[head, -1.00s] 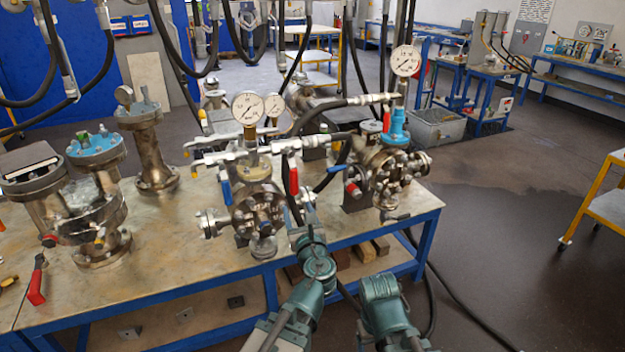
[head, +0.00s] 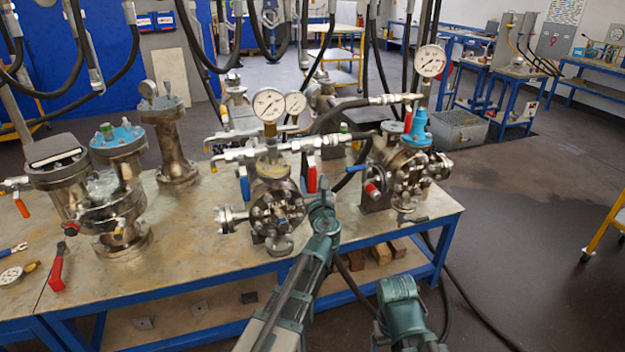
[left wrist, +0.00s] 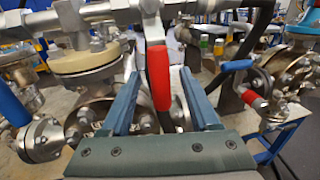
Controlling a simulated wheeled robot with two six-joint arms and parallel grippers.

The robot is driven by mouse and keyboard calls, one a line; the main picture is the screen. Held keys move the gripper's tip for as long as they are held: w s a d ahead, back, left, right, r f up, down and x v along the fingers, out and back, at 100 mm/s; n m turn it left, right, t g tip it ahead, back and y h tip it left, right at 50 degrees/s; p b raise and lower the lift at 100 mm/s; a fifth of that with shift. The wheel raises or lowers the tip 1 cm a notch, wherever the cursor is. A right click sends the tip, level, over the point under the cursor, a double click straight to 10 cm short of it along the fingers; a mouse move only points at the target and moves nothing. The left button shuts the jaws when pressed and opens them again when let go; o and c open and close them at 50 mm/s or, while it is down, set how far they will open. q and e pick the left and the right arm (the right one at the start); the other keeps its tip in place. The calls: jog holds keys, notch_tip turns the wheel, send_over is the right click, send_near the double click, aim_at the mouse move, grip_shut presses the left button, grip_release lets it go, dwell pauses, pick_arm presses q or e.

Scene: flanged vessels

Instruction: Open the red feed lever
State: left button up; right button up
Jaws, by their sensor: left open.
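The red feed lever (head: 312,176) hangs from the silver pipe fitting above the middle flanged vessel (head: 277,207). In the left wrist view the red handle (left wrist: 159,78) hangs nearly straight down. My left gripper (head: 319,193) is at the lever, its fingertips partly hidden in the head view. In the left wrist view its two blue fingers (left wrist: 159,84) are open, one on each side of the red handle, with a gap visible on both sides. My right gripper is not in view; only a link of that arm shows at the lower right.
A blue lever (head: 245,186) hangs left of the middle vessel, below a pressure gauge (head: 268,103). Another vessel (head: 405,178) with a blue top stands close on the right. A loose red-handled tool (head: 57,268) lies on the bench (head: 195,245) at left. Black hoses hang overhead.

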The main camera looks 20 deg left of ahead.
pick_arm(q)
jog(key=shift+x, duration=1)
grip_shut()
dwell(0.8)
